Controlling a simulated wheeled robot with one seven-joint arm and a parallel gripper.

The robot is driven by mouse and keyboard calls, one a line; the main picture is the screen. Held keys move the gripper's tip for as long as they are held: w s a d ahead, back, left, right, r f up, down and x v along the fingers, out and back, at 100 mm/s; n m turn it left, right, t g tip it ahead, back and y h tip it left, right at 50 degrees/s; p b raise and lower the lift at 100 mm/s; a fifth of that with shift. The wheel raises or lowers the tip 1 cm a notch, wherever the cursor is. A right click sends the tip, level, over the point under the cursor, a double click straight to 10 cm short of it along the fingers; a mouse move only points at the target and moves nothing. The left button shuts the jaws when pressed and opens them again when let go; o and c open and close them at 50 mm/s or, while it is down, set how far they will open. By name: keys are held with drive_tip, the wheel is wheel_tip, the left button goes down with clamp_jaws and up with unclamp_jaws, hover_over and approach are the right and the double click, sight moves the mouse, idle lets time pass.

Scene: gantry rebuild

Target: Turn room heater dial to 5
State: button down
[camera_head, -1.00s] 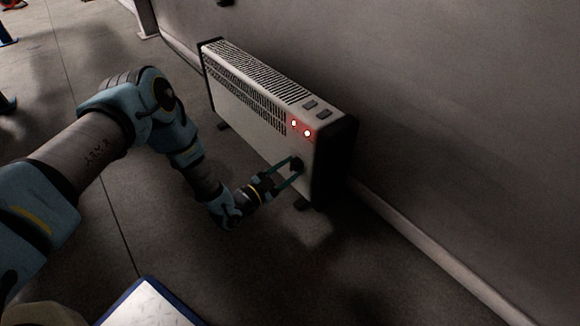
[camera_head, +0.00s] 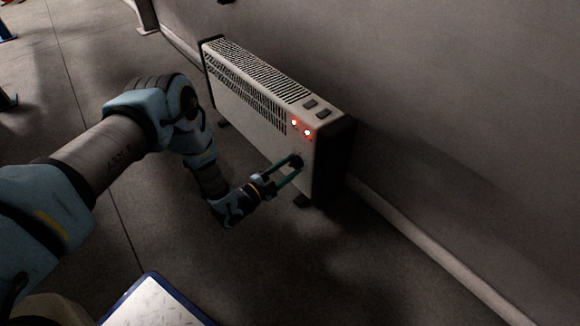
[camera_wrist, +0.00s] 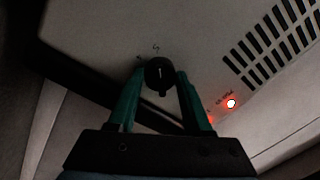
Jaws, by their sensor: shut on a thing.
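The room heater (camera_head: 250,112) is a white box with black end caps, standing on the floor by the wall. Two red lights (camera_head: 301,128) glow on its front, near the right end. The black dial (camera_wrist: 159,72) is on the front panel below the lights, with a pale pointer line on it. My gripper (camera_head: 288,168) reaches the dial from the front, and its green fingers are shut on the dial's two sides. It also shows in the wrist view (camera_wrist: 160,80). The numbers around the dial are too small and dark to read.
The wall (camera_head: 440,100) with a pale skirting board (camera_head: 430,238) runs behind the heater. A blue-edged white plate (camera_head: 155,303) shows at the bottom.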

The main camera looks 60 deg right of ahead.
drive_tip(key=shift+c, duration=1.6)
unclamp_jaws()
drive_tip(key=shift+a, duration=0.1)
drive_tip(key=p+v, duration=0.3)
drive_tip(key=v, duration=0.7)
drive_tip(key=shift+a, duration=0.35)
drive_tip(key=shift+w, duration=0.1)
